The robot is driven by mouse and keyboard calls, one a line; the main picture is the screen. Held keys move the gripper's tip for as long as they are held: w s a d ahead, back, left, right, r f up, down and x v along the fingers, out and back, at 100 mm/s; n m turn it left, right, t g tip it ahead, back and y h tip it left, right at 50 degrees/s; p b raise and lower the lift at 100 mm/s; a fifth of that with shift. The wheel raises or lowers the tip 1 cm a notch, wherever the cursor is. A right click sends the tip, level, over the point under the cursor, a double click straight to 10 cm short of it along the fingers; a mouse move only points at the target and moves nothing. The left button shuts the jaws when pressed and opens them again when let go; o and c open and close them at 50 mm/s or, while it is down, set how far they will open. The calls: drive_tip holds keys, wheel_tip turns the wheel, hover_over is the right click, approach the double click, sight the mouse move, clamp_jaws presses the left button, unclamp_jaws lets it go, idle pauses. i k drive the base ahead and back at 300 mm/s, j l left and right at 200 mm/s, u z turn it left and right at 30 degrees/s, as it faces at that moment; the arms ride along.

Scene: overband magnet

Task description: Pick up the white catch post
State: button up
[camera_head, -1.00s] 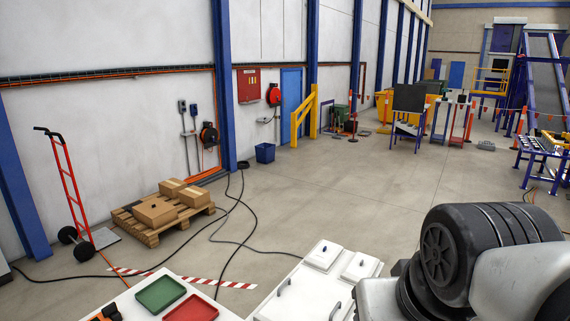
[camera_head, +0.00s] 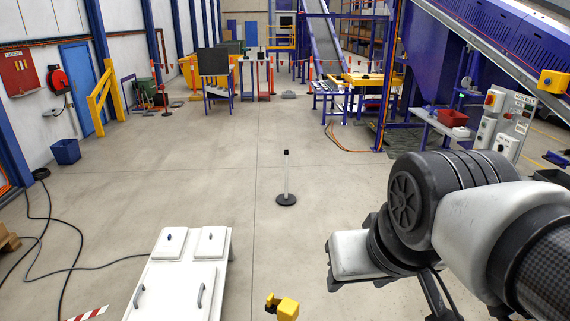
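A slim white post (camera_head: 286,172) with a black cap and a round black base stands upright on the open floor, near the middle of the picture. It matches the white catch post. Nothing touches it. My arm (camera_head: 470,220) fills the lower right, with its links bent in front of the camera. The post stands beyond the arm and to its left, well apart from it. I cannot make out my gripper's fingers in this view.
A white cabinet (camera_head: 180,272) with handles stands at lower left, beside a yellow object (camera_head: 286,307) at the bottom edge. Black cables (camera_head: 55,235) run over the floor at left. A bench with a red bin (camera_head: 452,118) and control boxes stands at right. Floor around the post is clear.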

sight(286, 198)
drive_tip(key=i+l+z, duration=0.1)
drive_tip(key=l, duration=0.3)
drive_tip(key=i+l+z, duration=0.15)
drive_tip(key=l, duration=0.25)
drive_tip(key=i+l+z, duration=0.1)
drive_tip(key=l, duration=0.3)
drive_tip(key=i+l+z, duration=0.3)
drive_tip(key=i+l, duration=0.15)
drive_tip(key=i+l+z, duration=0.25)
drive_tip(key=i, duration=0.35)
drive_tip(key=i+u, duration=0.25)
drive_tip(key=i, duration=0.2)
drive_tip(key=i+l+u, duration=0.1)
drive_tip(key=i+u, duration=0.2)
drive_tip(key=i, duration=0.15)
drive_tip(key=i+l+u, duration=0.25)
drive_tip(key=i, duration=0.15)
drive_tip(key=i+j+u, duration=0.15)
drive_tip(key=i+u, duration=0.6)
drive_tip(key=i+l+u, duration=0.1)
drive_tip(key=i+u, duration=0.25)
drive_tip(key=i, duration=0.15)
drive_tip(key=i+u, duration=0.3)
drive_tip(key=i, duration=1.25)
drive_tip(key=i+z, duration=0.1)
drive_tip(key=i, duration=0.45)
drive_tip(key=i+j+z, duration=0.1)
drive_tip(key=i, duration=0.45)
